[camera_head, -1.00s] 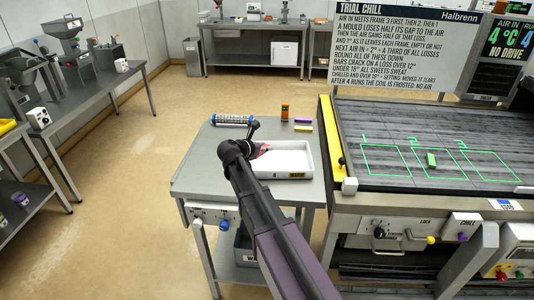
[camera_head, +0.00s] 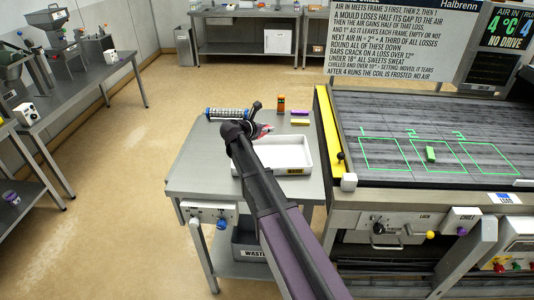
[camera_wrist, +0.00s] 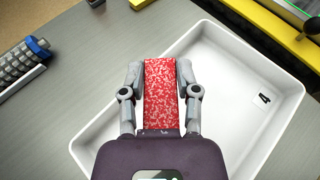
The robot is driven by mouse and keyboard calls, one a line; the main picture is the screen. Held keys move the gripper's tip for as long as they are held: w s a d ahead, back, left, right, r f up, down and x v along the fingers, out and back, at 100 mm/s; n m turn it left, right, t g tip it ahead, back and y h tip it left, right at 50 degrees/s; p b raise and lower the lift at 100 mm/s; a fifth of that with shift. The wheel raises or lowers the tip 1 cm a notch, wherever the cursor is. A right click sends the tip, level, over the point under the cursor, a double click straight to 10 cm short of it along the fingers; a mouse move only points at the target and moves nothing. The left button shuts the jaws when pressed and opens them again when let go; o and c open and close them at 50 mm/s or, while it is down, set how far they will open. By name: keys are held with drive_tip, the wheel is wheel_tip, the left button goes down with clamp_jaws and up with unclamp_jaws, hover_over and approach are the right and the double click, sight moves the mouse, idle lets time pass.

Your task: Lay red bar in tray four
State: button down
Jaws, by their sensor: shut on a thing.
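My gripper (camera_wrist: 160,95) is shut on the red bar (camera_wrist: 161,90), which is speckled red and white and held between both fingers. In the wrist view the bar is above or over the left part of a white tray (camera_wrist: 285,82); I cannot tell its height. A small dark "4" mark shows on the tray floor. In the head view the white tray (camera_head: 301,173) sits on the grey side table. My arm hides part of the tray and most of the gripper there, and a bit of the red bar (camera_head: 264,130) shows beside it.
A blue-ended roller (camera_head: 228,114), an orange bottle (camera_head: 281,104) and small purple and yellow bars (camera_head: 299,117) lie behind the tray. The chill table (camera_head: 420,125) with green outlined frames and a green bar (camera_head: 430,154) stands right. A waste bin (camera_head: 249,246) is below.

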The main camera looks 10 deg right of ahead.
drive_tip(key=b, duration=0.5)
hover_over(264, 153)
drive_tip(key=d, duration=0.1)
drive_tip(key=shift+w+d+f, duration=0.1)
drive_tip(key=shift+w+f, duration=0.1)
drive_tip(key=shift+f, duration=1.25)
drive_tip(key=shift+w+f, duration=0.15)
drive_tip(key=shift+f, duration=1.3)
drive_tip(key=shift+f+b, duration=1.85)
drive_tip(key=shift+b, duration=0.2)
drive_tip(key=shift+f, duration=0.2)
drive_tip(key=shift+c, duration=1.7)
unclamp_jaws()
drive_tip(key=shift+r, duration=0.1)
drive_tip(key=shift+r, duration=0.15)
drive_tip(key=shift+s+a+r+p, duration=0.3)
drive_tip(key=shift+s+a+p, duration=0.05)
drive_tip(key=shift+a, duration=0.15)
drive_tip(key=p+v, duration=0.4)
drive_tip(key=v, duration=0.6)
drive_tip(key=shift+s+a, duration=0.15)
drive_tip(key=shift+a, duration=0.15)
